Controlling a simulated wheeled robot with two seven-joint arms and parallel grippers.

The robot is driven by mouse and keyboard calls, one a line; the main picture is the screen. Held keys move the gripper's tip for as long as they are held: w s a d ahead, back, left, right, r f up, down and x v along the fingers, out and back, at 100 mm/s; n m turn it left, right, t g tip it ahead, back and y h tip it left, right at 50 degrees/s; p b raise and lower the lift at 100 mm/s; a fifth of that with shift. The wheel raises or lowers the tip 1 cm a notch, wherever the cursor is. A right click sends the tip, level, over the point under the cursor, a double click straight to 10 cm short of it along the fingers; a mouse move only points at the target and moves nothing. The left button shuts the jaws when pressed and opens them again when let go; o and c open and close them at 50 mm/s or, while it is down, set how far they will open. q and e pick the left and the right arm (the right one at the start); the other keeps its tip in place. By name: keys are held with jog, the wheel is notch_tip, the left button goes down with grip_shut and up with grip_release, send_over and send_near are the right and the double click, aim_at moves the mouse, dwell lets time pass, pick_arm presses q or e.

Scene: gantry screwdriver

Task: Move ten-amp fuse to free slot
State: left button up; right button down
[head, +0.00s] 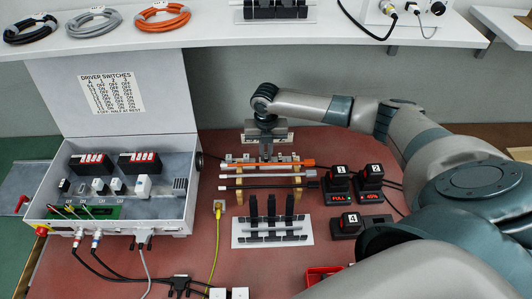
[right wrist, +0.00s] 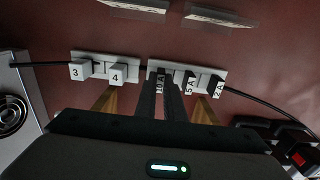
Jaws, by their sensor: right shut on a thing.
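In the right wrist view, a pale fuse strip (right wrist: 135,65) runs across the upper middle. The ten-amp fuse (right wrist: 160,83) sits in line with it between my right gripper's dark fingers (right wrist: 160,98), which are shut on it. The fingers hide most of the fuse, and I cannot tell whether it is seated or lifted. In the head view, my right gripper (head: 266,155) points down behind the rods. My left gripper is not in view.
An orange rod (head: 270,165) and other rods lie on a wooden-post rack in front of the gripper. Black numbered battery packs (head: 337,183) stand to the right. An open grey case (head: 175,200) is at left. A shelf (head: 220,35) spans the back.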

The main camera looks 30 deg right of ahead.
aim_at(266, 155)
jog(key=shift+f, duration=0.4)
dwell(0.3)
jog(key=c, duration=1.8)
grip_release()
jog(key=shift+o, duration=0.2)
jog(key=shift+r, duration=0.15)
jog(key=shift+r+p, duration=2.4)
jog(key=shift+r, duration=0.3)
